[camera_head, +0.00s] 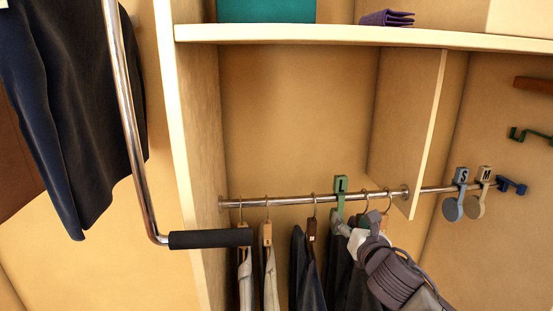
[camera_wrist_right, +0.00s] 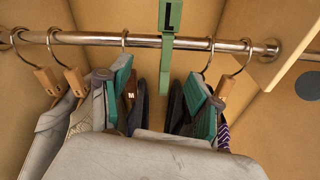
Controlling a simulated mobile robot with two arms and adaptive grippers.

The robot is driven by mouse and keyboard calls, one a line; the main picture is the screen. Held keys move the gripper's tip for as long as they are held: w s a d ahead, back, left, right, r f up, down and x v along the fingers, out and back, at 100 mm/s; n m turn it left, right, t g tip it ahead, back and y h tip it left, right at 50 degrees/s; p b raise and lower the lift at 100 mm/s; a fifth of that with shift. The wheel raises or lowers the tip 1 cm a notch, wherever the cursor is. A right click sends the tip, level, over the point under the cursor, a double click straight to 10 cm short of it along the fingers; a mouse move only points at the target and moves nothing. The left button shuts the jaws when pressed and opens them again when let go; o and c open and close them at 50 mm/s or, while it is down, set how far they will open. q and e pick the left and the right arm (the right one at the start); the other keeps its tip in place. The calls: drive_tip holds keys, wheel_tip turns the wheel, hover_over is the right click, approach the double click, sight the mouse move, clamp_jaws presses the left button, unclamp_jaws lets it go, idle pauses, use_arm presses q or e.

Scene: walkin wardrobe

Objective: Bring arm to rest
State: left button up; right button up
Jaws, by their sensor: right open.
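My right gripper (camera_head: 352,226) is at the hanging rail in the middle of the head view, in front of the hung clothes. In the right wrist view its two fingers (camera_wrist_right: 162,95) with teal pads stand apart, and it is open. The green "L" size marker (camera_head: 340,187) hangs on the rail. In the right wrist view the marker (camera_wrist_right: 171,20) reaches down toward the space between the fingers; I see no grip on it. My right arm comes in from the lower right. My left gripper is not in view.
The rail (camera_head: 290,200) carries several garments on hangers close around the gripper. A chrome bar with a black handle (camera_head: 210,239) stands at left beside dark trousers (camera_head: 70,110).

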drive_tip(key=s+a+f+m+g, duration=0.2)
drive_tip(key=s+f+m+g, duration=0.1)
drive_tip(key=s+f+m, duration=0.55)
drive_tip(key=s+a+f+m+g, duration=0.2)
drive_tip(key=s+f+m+g, duration=0.1)
drive_tip(key=s+f+m, duration=0.5)
drive_tip(key=s+d+f+m+g, duration=0.1)
drive_tip(key=s+f+m+g, duration=0.1)
drive_tip(key=s+f+m, duration=0.45)
drive_tip(key=s+f+m+g, duration=0.1)
drive_tip(key=s+m+g, duration=0.25)
drive_tip(key=s, duration=0.55)
drive_tip(key=s+d+f+m+g, duration=0.1)
drive_tip(key=s+f+m+g, duration=0.15)
drive_tip(key=s+m, duration=0.4)
wheel_tip(320, 180, down, 33)
drive_tip(key=s+n+b, duration=0.2)
drive_tip(key=s+b, duration=0.1)
drive_tip(key=b, duration=0.2)
drive_tip(key=s+d+f+g+b, duration=0.1)
drive_tip(key=s+d+f+b, duration=0.2)
drive_tip(key=s+f, duration=1.2)
wheel_tip(320, 180, down, 3)
drive_tip(key=shift+s+f+g+h, duration=0.1)
drive_tip(key=shift+s+g+h, duration=0.2)
